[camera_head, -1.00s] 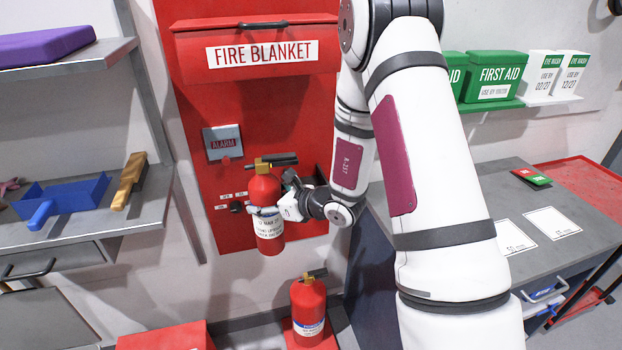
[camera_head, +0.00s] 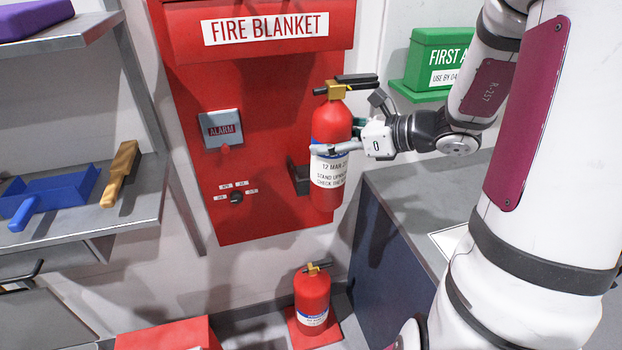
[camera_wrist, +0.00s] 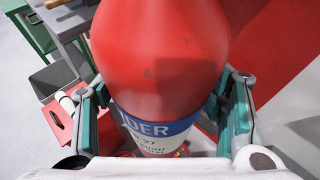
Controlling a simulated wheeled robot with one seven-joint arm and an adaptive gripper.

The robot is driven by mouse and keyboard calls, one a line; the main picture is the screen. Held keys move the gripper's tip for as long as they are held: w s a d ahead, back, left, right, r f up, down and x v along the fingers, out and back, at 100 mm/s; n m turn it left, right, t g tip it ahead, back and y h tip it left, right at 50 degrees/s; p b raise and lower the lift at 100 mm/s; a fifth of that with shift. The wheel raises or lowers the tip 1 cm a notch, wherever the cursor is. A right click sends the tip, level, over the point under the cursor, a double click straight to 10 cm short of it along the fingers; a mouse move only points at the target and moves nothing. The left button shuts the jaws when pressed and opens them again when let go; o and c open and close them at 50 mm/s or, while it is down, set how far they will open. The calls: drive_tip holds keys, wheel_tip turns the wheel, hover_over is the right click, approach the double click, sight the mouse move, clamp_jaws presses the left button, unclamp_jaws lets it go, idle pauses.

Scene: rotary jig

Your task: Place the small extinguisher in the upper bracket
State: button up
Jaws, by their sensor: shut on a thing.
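A red extinguisher (camera_head: 331,125) with a white label, brass-coloured valve and black handle is upright in my gripper (camera_head: 342,150). My fingers close around its body from the right, at the top of the label. A dark bracket (camera_head: 299,178) on the red panel is just left of the extinguisher and partly hidden behind it. I cannot tell how far in front of the panel the extinguisher hangs. In the wrist view the red body (camera_wrist: 160,60) fills the middle, between teal-padded fingers (camera_wrist: 165,115).
A second red extinguisher (camera_head: 312,298) stands on a red base (camera_head: 322,337) below. The panel (camera_head: 230,100) carries an alarm box (camera_head: 221,129), a knob (camera_head: 237,197) and a fire blanket case (camera_head: 185,32). A grey counter (camera_head: 405,190) is at right, a shelf (camera_head: 140,205) at left.

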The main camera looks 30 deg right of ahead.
sight(349, 137)
drive_tip(key=v, duration=0.3)
drive_tip(key=shift+s+a+r, duration=0.15)
drive_tip(key=shift+s, duration=0.1)
drive_tip(key=w+d+p, duration=0.1)
drive_tip(key=w+d, duration=0.1)
drive_tip(key=w, duration=0.7)
drive_tip(key=w+d, duration=0.2)
drive_tip(key=w, duration=0.8)
wheel_tip(349, 137, down, 7)
drive_tip(key=p, duration=0.1)
drive_tip(key=shift+w, duration=0.15)
drive_tip(key=o, duration=2)
